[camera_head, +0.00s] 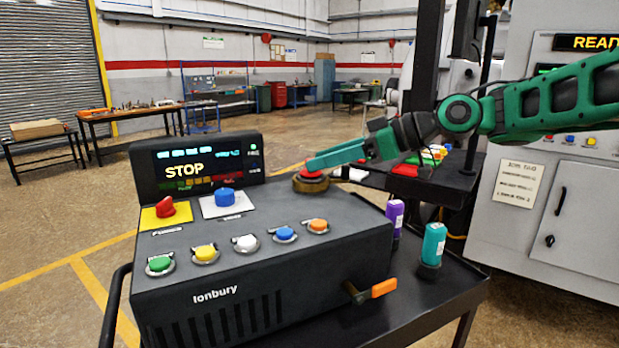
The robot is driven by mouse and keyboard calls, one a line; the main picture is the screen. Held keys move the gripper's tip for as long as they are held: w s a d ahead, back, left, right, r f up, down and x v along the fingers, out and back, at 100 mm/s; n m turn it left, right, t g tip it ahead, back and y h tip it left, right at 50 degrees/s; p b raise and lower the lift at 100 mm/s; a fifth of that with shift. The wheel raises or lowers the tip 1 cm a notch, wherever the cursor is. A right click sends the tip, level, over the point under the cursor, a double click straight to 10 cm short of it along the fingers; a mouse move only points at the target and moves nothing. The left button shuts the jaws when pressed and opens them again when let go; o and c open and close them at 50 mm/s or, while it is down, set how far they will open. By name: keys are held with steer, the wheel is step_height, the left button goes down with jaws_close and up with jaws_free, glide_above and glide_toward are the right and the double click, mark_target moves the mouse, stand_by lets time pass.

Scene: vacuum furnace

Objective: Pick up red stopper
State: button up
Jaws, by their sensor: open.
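A small red piece, which looks like the red stopper (312,175), sits in a brownish round collar (311,185) at the back right of the dark control box. My gripper (316,165) reaches in from the right, with its green fingers right over the red piece. The fingertips overlap it in this view, so I cannot tell whether they touch it. The jaws are open, though the gap between them is hard to see from here. Part of the red piece is hidden by the fingers.
The control box (260,265) carries a red knob (166,208), a blue knob (225,196), several coloured buttons and an orange-handled lever (383,288). A purple bottle (395,215) and a teal bottle (433,245) stand to its right. A dark post (425,60) rises behind my arm.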

steer(key=shift+x, duration=3.75)
steer(key=shift+s, duration=0.1)
jaws_close()
